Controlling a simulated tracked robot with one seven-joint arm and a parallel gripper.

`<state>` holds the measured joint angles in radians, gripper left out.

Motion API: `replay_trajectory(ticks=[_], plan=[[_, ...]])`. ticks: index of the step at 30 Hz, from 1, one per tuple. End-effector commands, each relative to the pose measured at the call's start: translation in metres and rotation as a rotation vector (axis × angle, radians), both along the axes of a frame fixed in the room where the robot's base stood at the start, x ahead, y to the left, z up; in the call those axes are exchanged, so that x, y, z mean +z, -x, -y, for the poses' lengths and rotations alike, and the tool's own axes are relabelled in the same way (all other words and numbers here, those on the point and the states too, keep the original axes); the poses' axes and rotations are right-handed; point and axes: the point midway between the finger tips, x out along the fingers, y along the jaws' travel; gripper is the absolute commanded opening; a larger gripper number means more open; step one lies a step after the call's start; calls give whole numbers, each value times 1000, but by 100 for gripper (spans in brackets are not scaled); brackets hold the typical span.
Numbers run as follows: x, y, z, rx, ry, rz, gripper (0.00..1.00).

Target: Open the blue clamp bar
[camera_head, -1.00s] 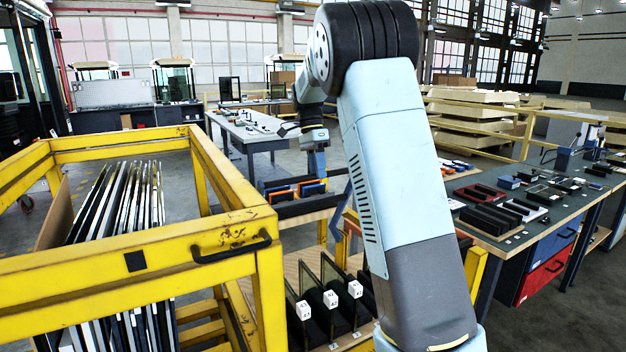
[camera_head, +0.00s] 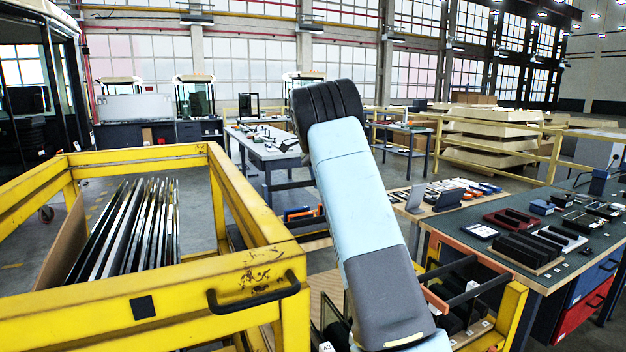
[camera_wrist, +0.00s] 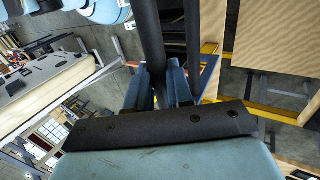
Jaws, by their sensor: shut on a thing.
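In the wrist view my gripper (camera_wrist: 157,92) is shut on a long dark bar (camera_wrist: 150,40), which runs away from between its blue-grey fingers. I take this to be the clamp bar; it looks dark grey here, and its blue colour does not show clearly. A second dark bar (camera_wrist: 192,45) runs beside it. In the head view my arm hides my gripper. Two dark bars (camera_head: 478,289) with orange-red end pieces (camera_head: 436,302) show right of my arm, above the yellow trolley; I cannot tell which one is held.
A yellow frame with a black handle (camera_head: 255,298) stands at the left, holding several upright panes (camera_head: 135,230). A workbench (camera_head: 545,275) with dark parts is close on the right. A grey table (camera_head: 262,150) stands behind. Floor shows between them.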

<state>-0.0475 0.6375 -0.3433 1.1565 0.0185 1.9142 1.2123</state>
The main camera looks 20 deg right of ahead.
Motion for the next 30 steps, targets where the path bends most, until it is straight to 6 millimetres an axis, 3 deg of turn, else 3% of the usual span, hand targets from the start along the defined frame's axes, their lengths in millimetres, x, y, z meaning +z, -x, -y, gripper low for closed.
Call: replay_trajectory(ticks=[1, 15, 16, 21, 24, 30], plan=[[-8, 0, 8, -10, 10, -17, 0], [-9, -1, 4, -5, 14, -27, 0], [-9, -1, 4, -5, 14, -27, 22], [-7, -2, 0, 0, 11, -25, 38], [-5, -2, -3, 3, 10, -23, 46], [-4, -2, -5, 6, 9, -21, 46]])
